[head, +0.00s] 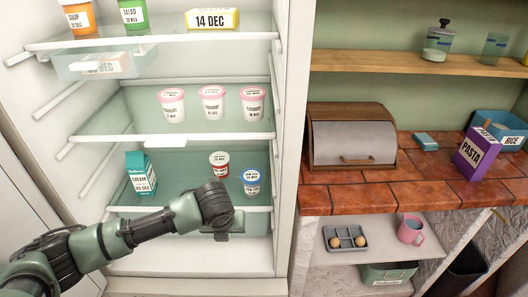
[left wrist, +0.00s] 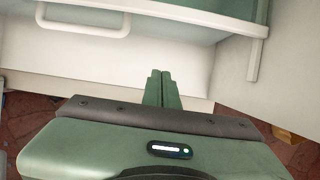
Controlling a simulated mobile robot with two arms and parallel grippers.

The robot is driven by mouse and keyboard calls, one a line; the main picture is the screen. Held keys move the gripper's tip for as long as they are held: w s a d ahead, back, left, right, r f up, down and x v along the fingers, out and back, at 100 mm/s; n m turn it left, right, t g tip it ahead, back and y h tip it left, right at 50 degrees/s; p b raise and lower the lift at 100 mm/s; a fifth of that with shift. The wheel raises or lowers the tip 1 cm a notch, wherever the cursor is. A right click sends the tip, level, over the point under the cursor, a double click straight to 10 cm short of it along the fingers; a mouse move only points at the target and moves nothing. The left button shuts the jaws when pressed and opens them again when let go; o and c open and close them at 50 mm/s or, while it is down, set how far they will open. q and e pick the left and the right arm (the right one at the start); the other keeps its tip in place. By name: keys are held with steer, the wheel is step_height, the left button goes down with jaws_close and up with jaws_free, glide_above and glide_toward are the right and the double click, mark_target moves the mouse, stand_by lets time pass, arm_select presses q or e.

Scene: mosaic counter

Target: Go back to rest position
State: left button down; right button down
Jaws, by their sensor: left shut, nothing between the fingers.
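My left arm reaches in from the left in the head view, and its wrist is in front of the lower part of the open fridge (head: 283,150). In the left wrist view my left gripper (left wrist: 161,88) is shut, with its two green fingers together and empty. It is in front of the bottom of the fridge, below a drawer with a white handle (left wrist: 84,30). In the head view the fingers cannot be made out clearly. My right gripper is not in view.
Right of the fridge, a bread box (head: 351,138) and pasta box (head: 476,152) stand on the tiled counter (head: 400,185).

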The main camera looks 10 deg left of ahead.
arm_select(q)
steer(key=s+d+f+n+h, duration=0.3)
steer(key=s+d+n, duration=0.8)
steer(key=s+a+n+y, duration=0.1)
steer(key=s+a+n, duration=0.4)
steer(key=s+n, duration=0.4)
steer(key=s+a+n+y, duration=0.1)
steer(key=s+a+n, duration=0.55)
steer(key=n, duration=0.45)
step_height(320, 180, down, 28)
steer(key=s+d+f+g, duration=0.1)
steer(key=s+g, duration=0.1)
steer(key=s+a+f+g, duration=0.1)
steer(key=s+a+f, duration=0.1)
steer(key=s+f, duration=1.3)
steer(key=shift+s+a+f+b, duration=0.15)
steer(key=shift+s+a+b, duration=0.2)
steer(key=shift+s+b, duration=0.15)
